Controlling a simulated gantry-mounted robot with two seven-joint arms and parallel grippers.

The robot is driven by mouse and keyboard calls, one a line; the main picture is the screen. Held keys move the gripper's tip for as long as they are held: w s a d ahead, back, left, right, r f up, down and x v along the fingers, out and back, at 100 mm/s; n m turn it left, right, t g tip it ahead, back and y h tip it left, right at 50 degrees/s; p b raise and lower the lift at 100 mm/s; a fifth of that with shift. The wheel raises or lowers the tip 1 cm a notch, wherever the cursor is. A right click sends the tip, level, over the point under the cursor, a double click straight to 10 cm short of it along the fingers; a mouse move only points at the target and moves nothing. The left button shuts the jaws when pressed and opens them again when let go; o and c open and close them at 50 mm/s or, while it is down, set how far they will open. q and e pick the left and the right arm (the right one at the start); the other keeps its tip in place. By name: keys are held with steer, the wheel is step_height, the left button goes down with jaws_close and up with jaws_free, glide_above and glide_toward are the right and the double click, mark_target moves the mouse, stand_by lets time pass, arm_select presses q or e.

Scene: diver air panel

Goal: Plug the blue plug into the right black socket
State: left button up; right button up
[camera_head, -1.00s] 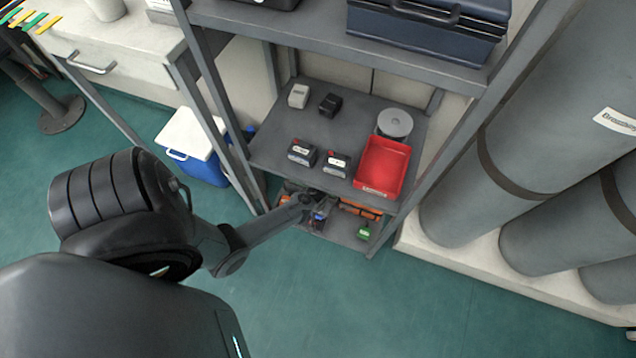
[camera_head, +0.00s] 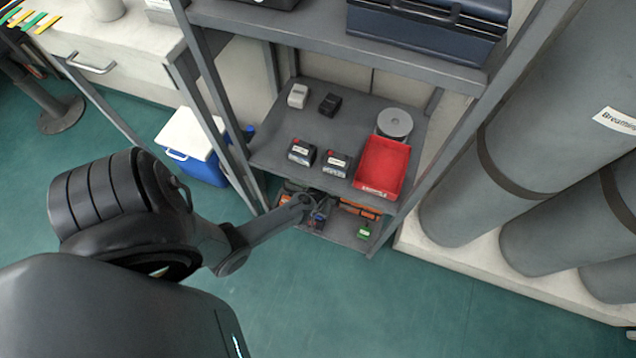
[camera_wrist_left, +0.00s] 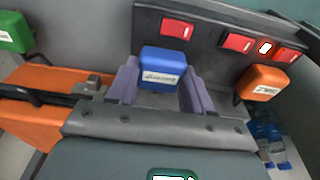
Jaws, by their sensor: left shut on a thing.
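My left gripper (camera_wrist_left: 160,72) is shut on the blue plug (camera_wrist_left: 163,60), a blue block with a white label held between its two purple-grey fingers. In the left wrist view the plug is close in front of a dark grey panel (camera_wrist_left: 208,50) with several red, white-marked parts. I cannot tell whether the plug touches the panel. The black sockets cannot be made out. In the head view my left gripper (camera_head: 318,206) reaches onto the lowest shelf, and the plug is mostly hidden there. My right gripper is not in view.
An orange plug (camera_wrist_left: 263,83) is right of the blue one, by the panel. A green plug (camera_wrist_left: 15,32) and an orange case (camera_wrist_left: 35,108) are at left. The shelf above holds a red bin (camera_head: 383,166) and small boxes. Large grey cylinders (camera_head: 470,190) stand at right.

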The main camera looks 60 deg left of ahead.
arm_select(q)
steer(key=shift+f, duration=0.25)
steer(key=shift+f, duration=0.15)
stand_by(0.8)
steer(key=o, duration=1.2)
steer(key=shift+o, duration=0.2)
